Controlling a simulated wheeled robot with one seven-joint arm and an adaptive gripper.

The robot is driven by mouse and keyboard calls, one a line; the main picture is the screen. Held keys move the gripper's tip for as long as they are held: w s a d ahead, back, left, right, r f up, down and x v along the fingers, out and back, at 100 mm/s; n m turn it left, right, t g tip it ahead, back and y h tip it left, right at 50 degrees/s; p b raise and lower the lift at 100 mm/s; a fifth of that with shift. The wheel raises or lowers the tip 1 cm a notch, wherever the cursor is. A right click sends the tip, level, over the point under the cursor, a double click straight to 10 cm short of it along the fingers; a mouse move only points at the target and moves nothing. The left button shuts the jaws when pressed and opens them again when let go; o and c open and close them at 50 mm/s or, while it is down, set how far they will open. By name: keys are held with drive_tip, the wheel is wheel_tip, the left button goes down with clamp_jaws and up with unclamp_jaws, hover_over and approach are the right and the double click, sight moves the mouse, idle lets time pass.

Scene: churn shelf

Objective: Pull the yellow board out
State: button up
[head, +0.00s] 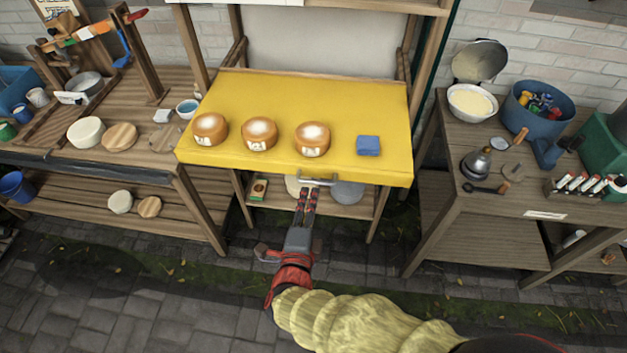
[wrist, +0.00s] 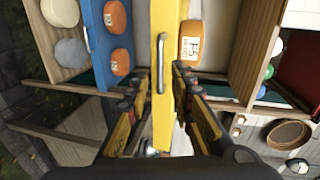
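The yellow board (head: 280,100) lies level in the wooden rack in the head view, its front edge toward me. Three round orange cheeses (head: 258,133) and a blue block (head: 368,146) sit on it. A metal handle (head: 318,182) is fixed to its front edge. My gripper (head: 306,190) is at this handle, low in front of the board. In the wrist view the board's edge and its handle (wrist: 161,62) lie between the two fingers of my gripper (wrist: 159,75). The fingers are open, with gaps on both sides; I see no clear contact.
A blue board (wrist: 97,40) with orange cheeses shows beside the yellow one in the wrist view. Wooden tables stand left (head: 150,85) and right (head: 465,205) of the rack. The paved floor (head: 150,300) in front is clear.

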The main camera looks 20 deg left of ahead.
sight(313, 182)
drive_tip(key=shift+w+f+m, duration=0.1)
drive_tip(key=shift+w+m, duration=0.15)
drive_tip(key=shift+m, duration=0.05)
drive_tip(key=shift+c, duration=0.8)
drive_tip(key=b+x, duration=0.1)
drive_tip(key=x, duration=0.6)
drive_tip(key=shift+w+a+b, duration=0.1)
drive_tip(key=shift+b, duration=0.2)
drive_tip(key=shift+c, duration=0.9)
clamp_jaws()
drive_tip(key=shift+f, duration=0.1)
